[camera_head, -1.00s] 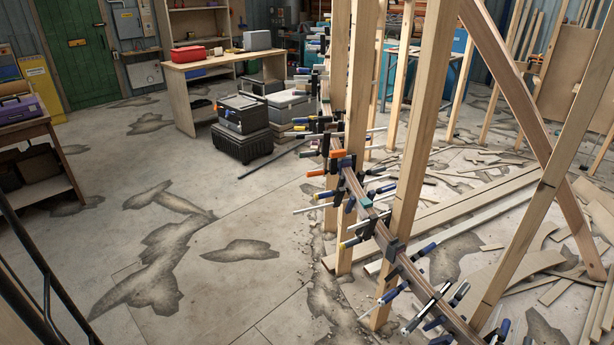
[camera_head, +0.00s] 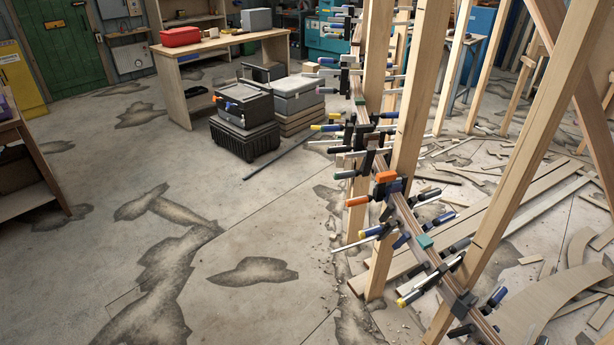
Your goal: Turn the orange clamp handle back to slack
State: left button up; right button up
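The orange clamp handle (camera_head: 357,201) sticks out to the left from a clamp on the curved stringer (camera_head: 408,216), right of centre. An orange clamp part (camera_head: 386,177) shows just above and to the right of it, by a dark clamp body. The handle lies roughly level and looks clear on its left side. Whether it is tight or slack cannot be told. Neither my left nor my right gripper shows in the head view.
Several clamps with blue, yellow and green handles crowd the stringer. Upright wooden posts (camera_head: 416,95) stand along it. Black and grey cases (camera_head: 245,120) and a workbench (camera_head: 181,85) stand behind. Loose boards (camera_head: 520,215) litter the right floor; the left floor is open.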

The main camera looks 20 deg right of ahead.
aim_at(367, 198)
jog(key=i+z, duration=0.1)
jog(key=i, duration=0.55)
jog(key=i+j+z, duration=0.1)
jog(key=i, duration=0.6)
jog(key=i+j+z, duration=0.1)
jog(key=i+z, duration=0.35)
jog(key=i+j+z, duration=0.2)
jog(key=z, duration=0.3)
jog(key=i+j+z, duration=0.25)
jog(key=z, duration=0.2)
jog(key=j, duration=0.1)
